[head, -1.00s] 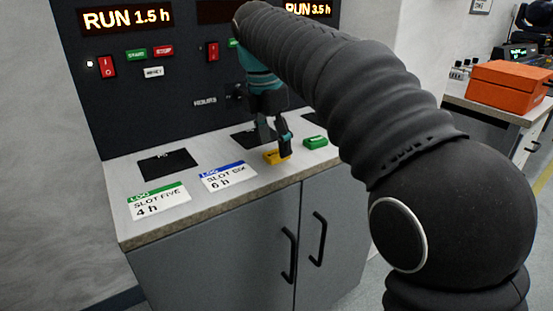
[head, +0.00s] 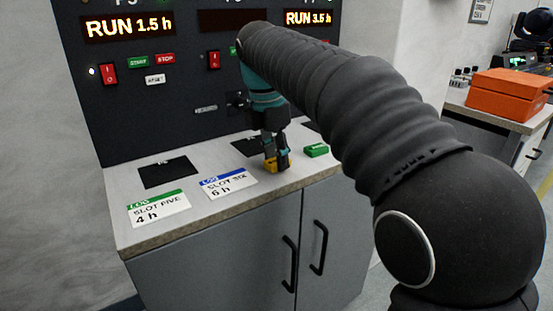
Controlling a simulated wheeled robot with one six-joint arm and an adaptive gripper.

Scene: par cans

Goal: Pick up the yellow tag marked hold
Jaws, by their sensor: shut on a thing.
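The yellow tag (head: 270,167) is a small block near the front edge of the counter in the head view. My gripper (head: 277,163) points down over it, with its fingers shut on it. The fingers hide part of the tag, and its marking cannot be read. I cannot tell whether the tag still touches the counter.
A green tag (head: 316,151) lies just right of my gripper. Log cards for slot five (head: 158,208) and slot six (head: 229,183) lie to the left on the counter (head: 120,170). A dark panel (head: 130,110) with switches rises behind. An orange case (head: 510,93) sits on a bench at right.

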